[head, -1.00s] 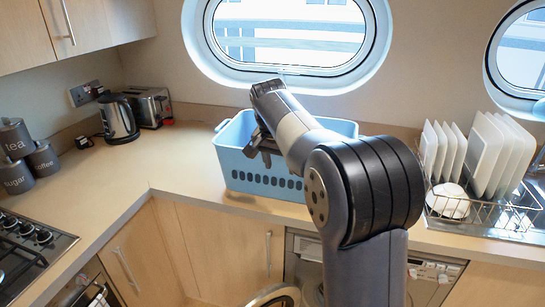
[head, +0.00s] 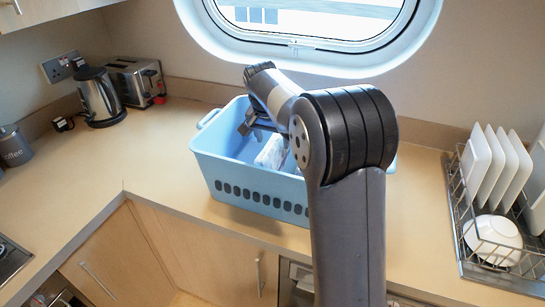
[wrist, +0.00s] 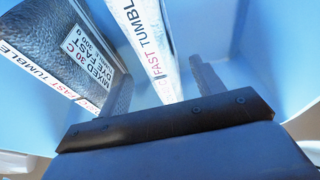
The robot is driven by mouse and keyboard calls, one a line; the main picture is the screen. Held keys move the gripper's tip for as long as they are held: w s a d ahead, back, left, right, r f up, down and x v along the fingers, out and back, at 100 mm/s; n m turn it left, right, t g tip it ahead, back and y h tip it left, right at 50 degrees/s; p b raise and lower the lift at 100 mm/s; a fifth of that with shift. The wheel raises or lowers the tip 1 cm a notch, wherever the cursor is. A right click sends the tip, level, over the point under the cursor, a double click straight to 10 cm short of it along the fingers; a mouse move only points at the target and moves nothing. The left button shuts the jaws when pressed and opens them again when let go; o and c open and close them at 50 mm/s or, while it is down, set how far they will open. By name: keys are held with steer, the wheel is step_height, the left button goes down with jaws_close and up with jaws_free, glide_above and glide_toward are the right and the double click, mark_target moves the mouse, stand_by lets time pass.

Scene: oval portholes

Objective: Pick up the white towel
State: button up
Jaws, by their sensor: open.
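A white item that looks like the white towel (head: 270,152) stands inside the blue basket (head: 250,180), partly hidden behind my arm. In the wrist view the white towel (wrist: 148,50) shows as a narrow upright strip with printed lettering, between my two fingers. My gripper (head: 252,124) is over the left part of the basket, at about rim height. In the wrist view my gripper (wrist: 162,84) is open, with one finger on each side of the strip. Whether they touch it I cannot tell.
A dark grey textured item (wrist: 72,50) with a printed label is left of the white strip in the basket. The basket walls surround my gripper. A kettle (head: 100,97) and toaster (head: 135,80) stand left; a dish rack (head: 480,240) stands right.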

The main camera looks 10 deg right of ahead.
steer(key=x, duration=0.4)
steer(key=shift+s+a+f+p, duration=0.1)
steer(key=shift+f+p, duration=0.25)
steer(key=c, duration=1.3)
steer(key=shift+o, duration=0.2)
steer(key=shift+r, duration=0.1)
